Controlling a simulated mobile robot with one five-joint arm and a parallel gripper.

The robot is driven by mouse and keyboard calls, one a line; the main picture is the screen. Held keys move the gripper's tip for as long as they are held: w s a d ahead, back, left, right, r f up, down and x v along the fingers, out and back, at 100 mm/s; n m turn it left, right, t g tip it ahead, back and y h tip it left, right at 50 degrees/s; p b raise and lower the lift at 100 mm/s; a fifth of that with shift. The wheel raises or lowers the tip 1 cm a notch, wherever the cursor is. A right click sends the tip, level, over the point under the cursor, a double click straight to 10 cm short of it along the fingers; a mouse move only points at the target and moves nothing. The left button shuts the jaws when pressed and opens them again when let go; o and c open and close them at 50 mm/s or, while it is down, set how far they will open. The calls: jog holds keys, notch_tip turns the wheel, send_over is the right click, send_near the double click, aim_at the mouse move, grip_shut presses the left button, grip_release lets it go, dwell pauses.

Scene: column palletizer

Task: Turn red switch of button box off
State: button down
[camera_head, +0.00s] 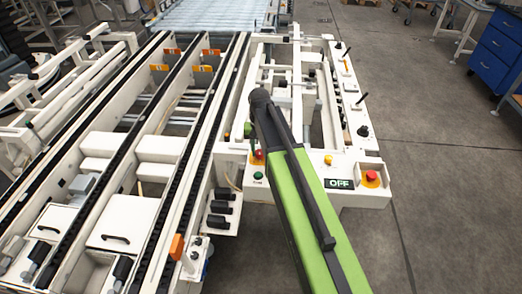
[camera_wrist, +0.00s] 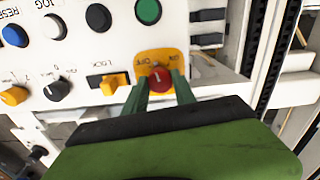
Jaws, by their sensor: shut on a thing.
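The red switch (camera_wrist: 159,81) is a round knob on a yellow plate (camera_wrist: 171,53) marked OFF and ON. It sits on the white button box panel (camera_wrist: 75,70). My gripper (camera_wrist: 161,92) has its two green fingers on either side of the knob and is shut on it. Which label the knob points to is not clear. In the head view the red switch (camera_head: 258,155) is small on the white panel, and my gripper (camera_head: 254,145) reaches it from above; the arm hides part of the box.
Green (camera_wrist: 148,10), black (camera_wrist: 98,17) and blue (camera_wrist: 14,36) buttons and a yellow lock switch (camera_wrist: 109,84) are close by. A red emergency button (camera_head: 371,176) stands right of a display (camera_head: 339,183) reading OFF. Conveyor rails (camera_head: 165,150) lie left; open floor (camera_head: 440,170) lies right.

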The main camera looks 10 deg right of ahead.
aim_at(260, 152)
jog(key=n, duration=0.6)
jog(key=shift+s, duration=0.15)
jog(key=shift+n, duration=0.4)
jog(key=c, duration=1)
grip_release()
jog(key=shift+r, duration=0.15)
notch_tip(260, 152, up, 17)
jog(key=p, duration=1.7)
jog(key=shift+r, duration=0.1)
